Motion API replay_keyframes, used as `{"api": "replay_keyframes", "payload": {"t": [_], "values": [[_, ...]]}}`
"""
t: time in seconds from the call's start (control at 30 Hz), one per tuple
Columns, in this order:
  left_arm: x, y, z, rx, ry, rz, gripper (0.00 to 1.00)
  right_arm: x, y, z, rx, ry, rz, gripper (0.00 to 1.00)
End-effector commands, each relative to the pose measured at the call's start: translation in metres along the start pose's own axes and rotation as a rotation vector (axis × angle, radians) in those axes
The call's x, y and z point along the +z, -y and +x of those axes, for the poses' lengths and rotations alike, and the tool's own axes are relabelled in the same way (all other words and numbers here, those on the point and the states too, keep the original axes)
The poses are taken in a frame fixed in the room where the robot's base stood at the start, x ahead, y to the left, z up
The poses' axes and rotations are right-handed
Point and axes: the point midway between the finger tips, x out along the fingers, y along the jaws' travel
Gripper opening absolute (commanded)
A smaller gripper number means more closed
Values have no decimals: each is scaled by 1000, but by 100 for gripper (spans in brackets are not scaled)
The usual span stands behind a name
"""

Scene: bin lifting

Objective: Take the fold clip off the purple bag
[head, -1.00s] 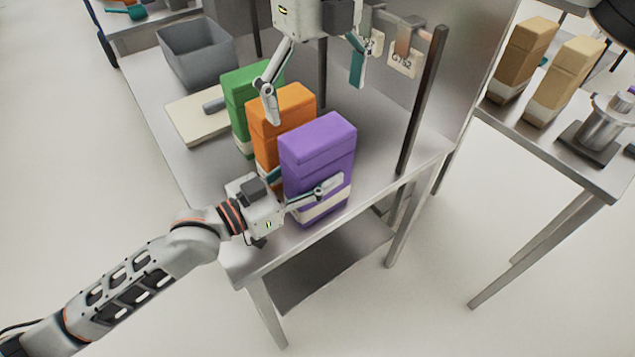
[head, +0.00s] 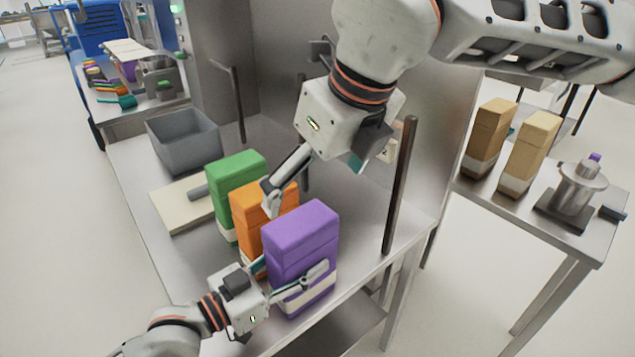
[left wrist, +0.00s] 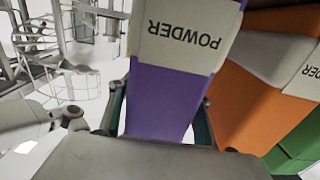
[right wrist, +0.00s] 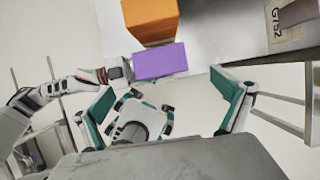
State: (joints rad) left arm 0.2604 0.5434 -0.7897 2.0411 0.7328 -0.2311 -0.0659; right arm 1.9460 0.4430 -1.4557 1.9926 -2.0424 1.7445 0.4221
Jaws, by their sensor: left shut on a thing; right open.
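The purple bag (head: 303,238) stands upright at the table's front edge, with a white band low on its front. My left gripper (head: 290,272) is shut around its lower part from the left. In the left wrist view the purple bag (left wrist: 165,95) sits between the fingers, with a "POWDER" label. My right gripper (head: 315,180) is open and empty above and behind the bags. In the right wrist view the purple bag's top (right wrist: 160,62) lies beyond its spread fingers, not between them. I cannot make out a fold clip on the bag.
An orange bag (head: 262,212) and a green bag (head: 236,175) stand close behind the purple one. A pale board (head: 175,205) and a grey bin (head: 183,138) lie further back. A dark upright post (head: 400,185) stands to the right. Two tan bags (head: 528,150) are on the side table.

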Motion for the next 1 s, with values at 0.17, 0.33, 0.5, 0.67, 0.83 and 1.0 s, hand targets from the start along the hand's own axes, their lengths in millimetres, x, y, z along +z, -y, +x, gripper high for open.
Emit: {"api": "replay_keyframes", "payload": {"t": [0.17, 0.33, 0.5, 0.67, 0.83, 1.0], "values": [[0, 0, 0, 1, 1, 0, 10, -2, -1, 16, 3, 0, -1, 100], [0, 0, 0, 0, 1, 0, 10, -2, -1, 45, 3, -1, -1, 100], [0, 0, 0, 0, 1, 0, 10, -2, -1, 75, 3, -2, 1, 100], [0, 0, 0, 0, 1, 0, 10, -1, -1, 99, 3, 0, 0, 100], [1, 0, 0, 0, 1, 0, 10, -1, -1, 114, 2, 1, -1, 100], [1, 0, 0, 0, 1, 0, 10, -1, -1, 119, 2, 2, -1, 100]]}}
